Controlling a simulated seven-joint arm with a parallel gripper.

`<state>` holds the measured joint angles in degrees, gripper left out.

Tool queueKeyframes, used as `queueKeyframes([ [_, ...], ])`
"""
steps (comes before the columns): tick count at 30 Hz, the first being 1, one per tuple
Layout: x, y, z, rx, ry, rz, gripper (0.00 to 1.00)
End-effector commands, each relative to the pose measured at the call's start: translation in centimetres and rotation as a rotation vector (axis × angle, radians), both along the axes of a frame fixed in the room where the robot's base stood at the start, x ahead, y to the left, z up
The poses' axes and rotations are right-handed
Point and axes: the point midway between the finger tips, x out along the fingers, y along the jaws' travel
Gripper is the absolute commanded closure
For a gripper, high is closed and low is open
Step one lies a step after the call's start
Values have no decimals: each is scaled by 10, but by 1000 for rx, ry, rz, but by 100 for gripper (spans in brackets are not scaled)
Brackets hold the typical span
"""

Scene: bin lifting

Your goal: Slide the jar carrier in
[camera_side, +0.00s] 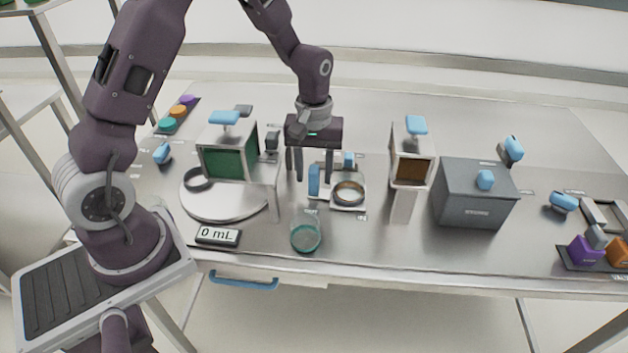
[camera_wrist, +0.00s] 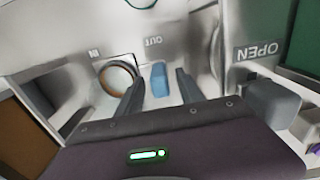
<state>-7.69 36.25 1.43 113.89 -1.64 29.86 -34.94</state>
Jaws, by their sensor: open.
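The jar carrier (camera_side: 349,205) is a small pale plate with a dark-rimmed ring (camera_side: 348,192) and an upright blue handle (camera_side: 314,180) at its left. In the wrist view the ring (camera_wrist: 117,78) lies left of the blue handle (camera_wrist: 160,80), near printed "IN" and "OUT" labels. My gripper (camera_side: 314,178) is open and points down, with one finger on each side of the handle; it also shows in the wrist view (camera_wrist: 159,90). I cannot tell whether a finger touches the handle. A clear jar with a teal rim (camera_side: 306,236) stands in front of the carrier.
A green-fronted box (camera_side: 229,160) stands left above a round plate (camera_side: 225,204). A brown-fronted box on a post (camera_side: 410,168) and a grey box (camera_side: 472,202) stand right. A "0 mL" display (camera_side: 218,236) lies front left. The back of the table is mostly clear.

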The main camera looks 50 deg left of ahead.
Motion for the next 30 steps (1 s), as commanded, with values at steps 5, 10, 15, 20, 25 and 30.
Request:
queueKeyframes([
  [5, -1, -1, -25, -1, 4, -3, 56],
  [10, -1, -1, -29, 0, 0, -4, 56],
  [15, -1, -1, -29, 0, 0, -4, 66],
  [20, -1, -1, -29, 0, 0, -4, 98],
  [25, -1, -1, -29, -1, 1, -4, 100],
  [30, -1, -1, -29, -1, 1, -4, 100],
])
